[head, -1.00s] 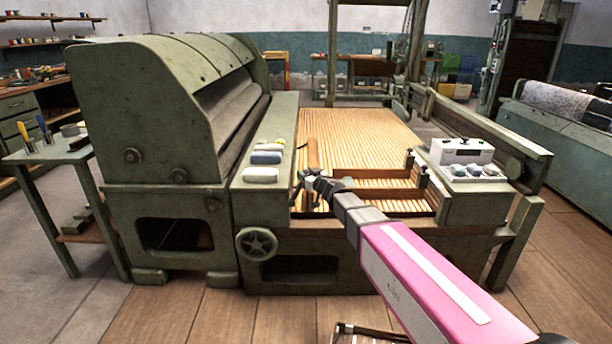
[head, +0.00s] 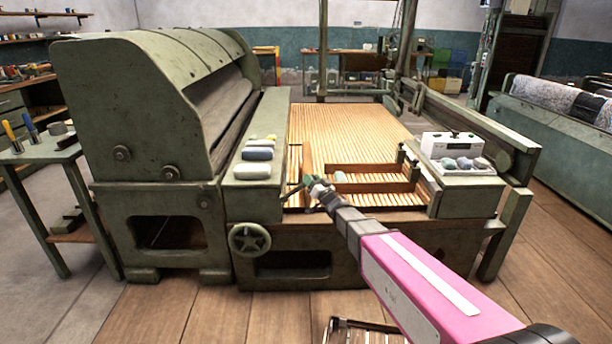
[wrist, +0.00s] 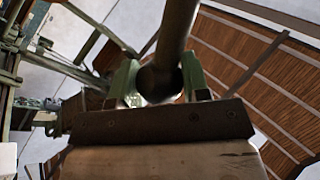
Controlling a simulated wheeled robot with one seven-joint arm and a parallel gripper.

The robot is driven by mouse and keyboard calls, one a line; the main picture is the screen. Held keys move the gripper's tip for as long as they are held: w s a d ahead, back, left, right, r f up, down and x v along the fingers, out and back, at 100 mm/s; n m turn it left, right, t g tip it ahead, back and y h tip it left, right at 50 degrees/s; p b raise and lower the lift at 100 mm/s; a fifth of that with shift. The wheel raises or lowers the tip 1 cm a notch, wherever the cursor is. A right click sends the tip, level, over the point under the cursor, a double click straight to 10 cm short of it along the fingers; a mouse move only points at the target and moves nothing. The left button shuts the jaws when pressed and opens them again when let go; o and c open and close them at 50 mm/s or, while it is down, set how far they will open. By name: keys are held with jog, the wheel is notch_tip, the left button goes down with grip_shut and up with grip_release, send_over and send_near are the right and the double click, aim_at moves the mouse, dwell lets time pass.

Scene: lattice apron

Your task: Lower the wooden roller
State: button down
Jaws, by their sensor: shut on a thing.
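The wooden roller (head: 307,151) shows in the head view as a narrow brown bar rising from my gripper (head: 314,188), over the left side of the slatted lattice apron (head: 350,125). In the wrist view the roller (wrist: 176,35) is a dark, shaded cylinder running up from between the two green fingers of my gripper (wrist: 160,80). The fingers are shut on it, one on each side. The roller's far end is out of the wrist view. I cannot tell whether the roller touches the apron or the frame below.
The green machine housing (head: 140,100) stands left, with a handwheel (head: 250,239) in front. Pale blocks (head: 253,172) lie on the ledge beside the apron. A white control box (head: 452,146) with several stones stands right of it. Wooden crossbars (head: 375,170) lie at the apron's near end.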

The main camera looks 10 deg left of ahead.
jog(key=shift+w+d+f+m+t+h, duration=0.15)
jog(key=shift+d+f+m+t, duration=0.25)
jog(key=shift+f+m+t, duration=0.35)
jog(key=shift+d+f+m+t+h, duration=0.2)
jog(key=shift+d+f+m+t, duration=0.2)
jog(key=shift+f+m, duration=0.6)
jog(key=shift+w+d+f+m+t+h, duration=0.15)
jog(key=shift+d+f+m+t, duration=0.2)
jog(key=shift+f+m+t, duration=0.5)
jog(key=c, duration=0.6)
grip_release()
jog(key=shift+s, duration=0.1)
jog(key=v, duration=1)
jog(key=shift+s+d, duration=0.25)
jog(key=shift+d, duration=0.1)
